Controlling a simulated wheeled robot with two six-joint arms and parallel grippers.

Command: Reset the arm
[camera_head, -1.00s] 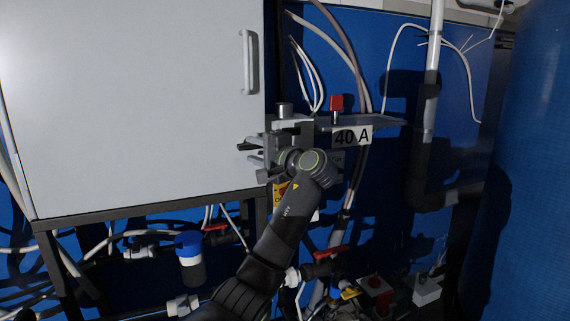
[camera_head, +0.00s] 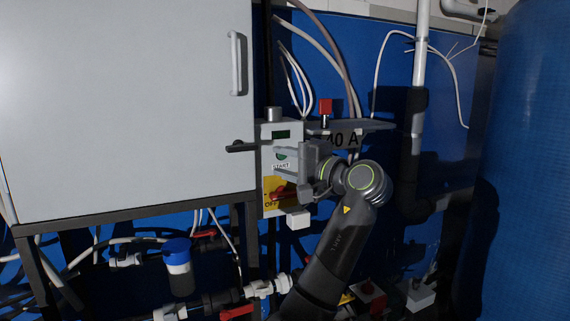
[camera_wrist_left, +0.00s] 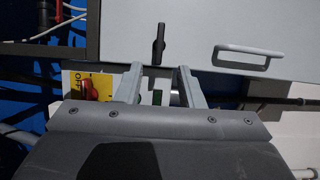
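My left gripper (camera_head: 282,172) is in front of a grey control box (camera_head: 281,130) beside the cabinet. Its two fingers point left and stand apart, partly covering the box front. The left wrist view shows the same gripper (camera_wrist_left: 158,72) with open fingers and nothing held between them. On the box, a green START button (camera_head: 281,156) and a yellow panel (camera_head: 270,200) with a red switch show. The yellow panel also shows in the left wrist view (camera_wrist_left: 88,86). I cannot tell whether the fingers touch the box. My right gripper is not in view.
A large white cabinet (camera_head: 120,110) with a handle (camera_head: 236,63) fills the left. A shelf with a red-topped device (camera_head: 325,106) and a "40 A" label (camera_head: 345,140) is behind my arm. A blue tank (camera_head: 530,160) stands at right. Pipes and a blue-capped filter (camera_head: 178,262) are below.

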